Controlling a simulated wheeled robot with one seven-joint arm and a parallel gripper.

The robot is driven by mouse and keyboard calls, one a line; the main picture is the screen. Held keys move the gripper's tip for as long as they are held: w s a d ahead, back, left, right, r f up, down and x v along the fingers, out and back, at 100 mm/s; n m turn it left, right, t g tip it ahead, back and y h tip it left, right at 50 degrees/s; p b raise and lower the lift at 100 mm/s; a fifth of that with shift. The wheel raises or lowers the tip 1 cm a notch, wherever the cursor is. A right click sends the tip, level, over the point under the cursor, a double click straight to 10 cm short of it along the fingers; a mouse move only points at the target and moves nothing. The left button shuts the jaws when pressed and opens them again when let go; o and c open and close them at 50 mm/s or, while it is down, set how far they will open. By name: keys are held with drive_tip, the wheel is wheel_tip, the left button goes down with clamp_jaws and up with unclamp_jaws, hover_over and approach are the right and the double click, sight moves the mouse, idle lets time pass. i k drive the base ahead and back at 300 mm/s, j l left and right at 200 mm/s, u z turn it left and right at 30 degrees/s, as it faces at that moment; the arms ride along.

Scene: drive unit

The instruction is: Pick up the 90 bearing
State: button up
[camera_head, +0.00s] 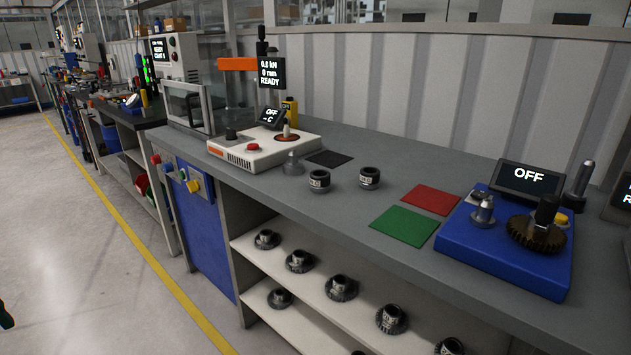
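Two short dark ring-shaped parts with white label bands stand upright on the grey workbench top (400,165). The left ring (319,182) is slightly nearer the front edge, and the right ring (370,178) stands a little apart from it. Their label print is too small to read surely, so I cannot tell which is the 90 bearing. Both stand free, with nothing touching them. My gripper is not clearly in view; a small dark shape with some green at the lower left edge is too cut off to identify.
Left of the rings are a black pad (329,158), a grey cone-like part (293,164) and a white heater-like device (262,147). Right are red (431,199) and green (404,226) pads and a blue fixture (500,251). Shelves below hold several flanged parts. Floor at left is clear.

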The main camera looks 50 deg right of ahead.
sight(319, 179)
drive_tip(key=z, duration=0.3)
drive_tip(key=i+l+z, duration=0.1)
drive_tip(key=z, duration=0.3)
drive_tip(key=i+z, duration=0.2)
drive_tip(key=z, duration=0.25)
drive_tip(key=i+z, duration=0.2)
drive_tip(key=z, duration=0.2)
drive_tip(key=i, duration=0.5)
